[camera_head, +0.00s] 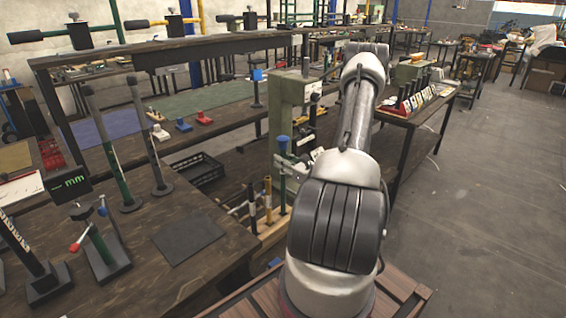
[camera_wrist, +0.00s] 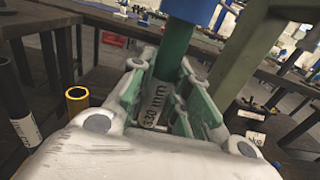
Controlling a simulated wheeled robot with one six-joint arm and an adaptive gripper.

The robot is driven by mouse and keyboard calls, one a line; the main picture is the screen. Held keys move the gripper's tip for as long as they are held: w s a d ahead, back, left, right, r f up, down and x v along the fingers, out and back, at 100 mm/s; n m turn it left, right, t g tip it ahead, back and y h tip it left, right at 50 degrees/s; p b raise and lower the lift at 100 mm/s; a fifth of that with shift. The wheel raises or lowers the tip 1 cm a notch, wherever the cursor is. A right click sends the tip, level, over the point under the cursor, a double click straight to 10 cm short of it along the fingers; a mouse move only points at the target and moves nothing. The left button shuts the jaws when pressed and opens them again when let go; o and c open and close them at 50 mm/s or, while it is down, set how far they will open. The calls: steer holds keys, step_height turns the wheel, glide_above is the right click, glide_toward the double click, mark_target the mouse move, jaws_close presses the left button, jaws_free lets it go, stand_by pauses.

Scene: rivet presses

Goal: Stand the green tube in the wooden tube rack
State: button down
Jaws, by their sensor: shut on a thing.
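My gripper (camera_head: 290,166) is shut on the green tube (camera_head: 283,193), which is upright with a blue top. In the wrist view the green tube (camera_wrist: 174,50) sits between my gripper's fingers (camera_wrist: 168,105), under a blue section (camera_wrist: 192,9). A label reading "330 mm" shows between the fingers. The wooden tube rack (camera_head: 273,232) is low beside the bench, below my gripper. A yellow tube (camera_head: 268,193) and a black tube with a white band (camera_head: 252,208) stand at it, left of the green tube. I cannot tell whether the green tube's lower end is inside the rack.
A pale green press (camera_head: 290,100) stands just behind my gripper. A dark bench (camera_head: 150,285) on the left holds tall posts and a dark mat (camera_head: 188,240). A black crate (camera_head: 198,172) lies behind the rack. Open floor (camera_head: 470,200) is on the right.

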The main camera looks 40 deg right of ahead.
mark_target(283, 180)
steer(key=shift+f, duration=4.25)
steer(key=c, duration=1.3)
jaws_free()
steer(key=s, duration=0.4)
steer(key=s+d, duration=0.1)
steer(key=s, duration=0.7)
steer(key=shift+d, duration=0.35)
steer(key=shift+f, duration=0.15)
